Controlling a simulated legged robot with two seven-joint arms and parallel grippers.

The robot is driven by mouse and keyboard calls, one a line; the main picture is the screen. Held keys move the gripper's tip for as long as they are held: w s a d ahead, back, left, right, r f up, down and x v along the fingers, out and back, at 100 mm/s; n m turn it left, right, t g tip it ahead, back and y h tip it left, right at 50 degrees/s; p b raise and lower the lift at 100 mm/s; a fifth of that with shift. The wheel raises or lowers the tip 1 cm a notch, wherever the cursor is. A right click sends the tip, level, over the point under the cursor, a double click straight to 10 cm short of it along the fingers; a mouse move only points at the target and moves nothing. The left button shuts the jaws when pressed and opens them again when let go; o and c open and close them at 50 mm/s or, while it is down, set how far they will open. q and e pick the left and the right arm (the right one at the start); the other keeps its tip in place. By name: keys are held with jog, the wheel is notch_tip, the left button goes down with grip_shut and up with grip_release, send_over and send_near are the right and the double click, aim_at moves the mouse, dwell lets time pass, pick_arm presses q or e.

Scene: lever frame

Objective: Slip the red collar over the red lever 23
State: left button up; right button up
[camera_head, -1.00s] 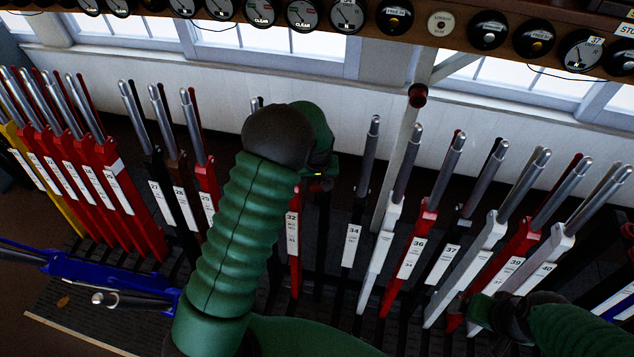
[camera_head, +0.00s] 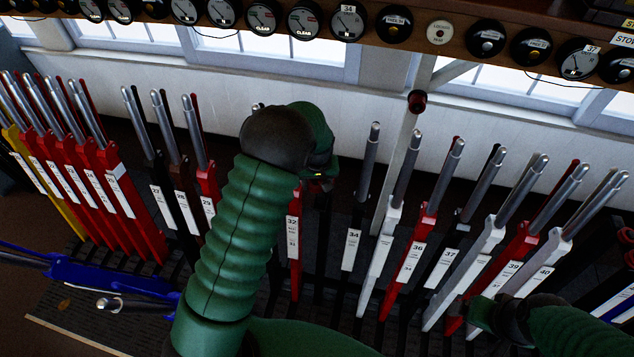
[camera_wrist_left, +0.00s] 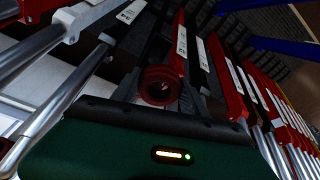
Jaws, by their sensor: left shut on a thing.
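The red collar (camera_wrist_left: 160,86) shows as a dark red ring just past the edge of my left gripper's body in the left wrist view. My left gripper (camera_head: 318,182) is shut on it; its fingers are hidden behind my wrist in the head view. It is in front of the levers near plate 32, well right of the red lever group (camera_head: 88,180) at the left. Lever 23 cannot be picked out, as those plates are too small to read. My right gripper (camera_head: 480,312) is at the lower right, in front of the levers; its fingers are unclear.
Black and red levers 27 to 29 (camera_head: 178,195) stand between the red group and my left arm. White, red and black levers (camera_head: 450,240) fill the right. A blue lever (camera_head: 110,278) leans forward at lower left. A shelf of dials (camera_head: 350,22) runs above.

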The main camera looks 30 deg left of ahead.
aim_at(321, 196)
pick_arm(q)
jog(key=shift+d, duration=0.7)
jog(key=shift+f, duration=0.1)
jog(key=shift+f+b, duration=2.5)
jog(key=shift+f, duration=0.9)
jog(key=o, duration=1.5)
jog(key=shift+r, duration=0.15)
jog(key=r+p, duration=0.2)
jog(key=r, duration=0.1)
jog(key=s+r+p, duration=0.1)
jog(key=r+p, duration=0.1)
jog(key=d+r+p, duration=0.1)
jog(key=r+p, duration=0.1)
jog(key=r, duration=0.1)
jog(key=shift+s+r+p, duration=0.3)
